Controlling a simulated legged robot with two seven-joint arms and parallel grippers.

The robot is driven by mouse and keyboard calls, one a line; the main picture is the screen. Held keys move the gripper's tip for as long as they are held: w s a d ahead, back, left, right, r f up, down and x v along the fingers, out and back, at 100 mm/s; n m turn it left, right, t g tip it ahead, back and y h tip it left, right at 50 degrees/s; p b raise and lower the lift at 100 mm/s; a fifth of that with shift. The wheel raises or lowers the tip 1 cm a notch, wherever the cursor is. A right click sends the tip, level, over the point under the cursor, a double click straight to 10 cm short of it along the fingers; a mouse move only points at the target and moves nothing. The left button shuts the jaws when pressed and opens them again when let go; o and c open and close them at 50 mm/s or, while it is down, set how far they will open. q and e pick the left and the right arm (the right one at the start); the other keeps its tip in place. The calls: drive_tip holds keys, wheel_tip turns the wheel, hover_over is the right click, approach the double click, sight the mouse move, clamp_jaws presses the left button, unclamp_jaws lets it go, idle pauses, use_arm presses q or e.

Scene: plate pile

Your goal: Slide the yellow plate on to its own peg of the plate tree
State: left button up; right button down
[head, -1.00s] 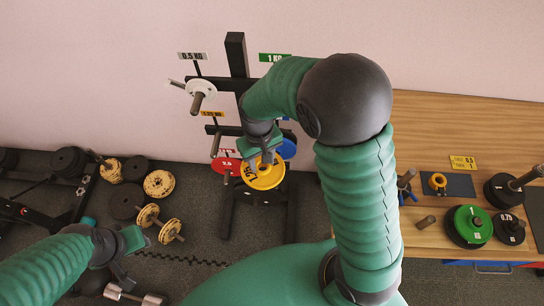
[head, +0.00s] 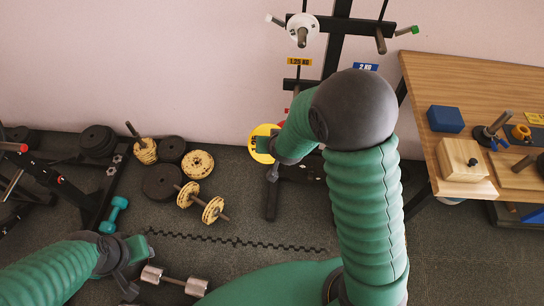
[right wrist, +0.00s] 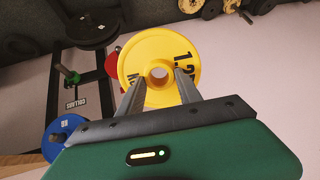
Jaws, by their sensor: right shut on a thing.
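The yellow plate (head: 259,141), marked 1.2-something, is held out left of the plate tree (head: 338,40). My right gripper is shut on it; the right wrist view shows both fingers (right wrist: 160,92) at its lower part, and the plate (right wrist: 186,75) facing me. No peg shows through its centre hole. The orange 1.25 KG label (head: 299,61) is on the tree, above and right of the plate; my right arm hides what is below it. A red plate (right wrist: 111,63) shows partly behind the yellow one. My left gripper (head: 130,282) is low at the left, away from the tree.
A white plate (head: 302,24) hangs on an upper peg. A blue plate (right wrist: 66,134) and black plates (right wrist: 92,27) show in the right wrist view. Dumbbells (head: 202,203) and loose plates lie on the left floor. A wooden table (head: 440,80) with blocks stands right.

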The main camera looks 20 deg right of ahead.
drive_tip(key=w+d+f+m+t+h+b, duration=0.1)
drive_tip(key=w+d+m+t+h+b, duration=0.1)
drive_tip(key=d+b, duration=0.4)
drive_tip(key=w+d+f+m+t+h+b, duration=0.2)
drive_tip(key=d+t+h+b, duration=0.3)
drive_tip(key=b, duration=0.5)
drive_tip(key=shift+w+d+h+b, duration=0.4)
drive_tip(key=shift+w+d+h, duration=0.1)
drive_tip(key=shift+w+h, duration=0.2)
drive_tip(key=shift+r, duration=0.2)
idle(0.5)
drive_tip(key=shift+w+d, duration=0.1)
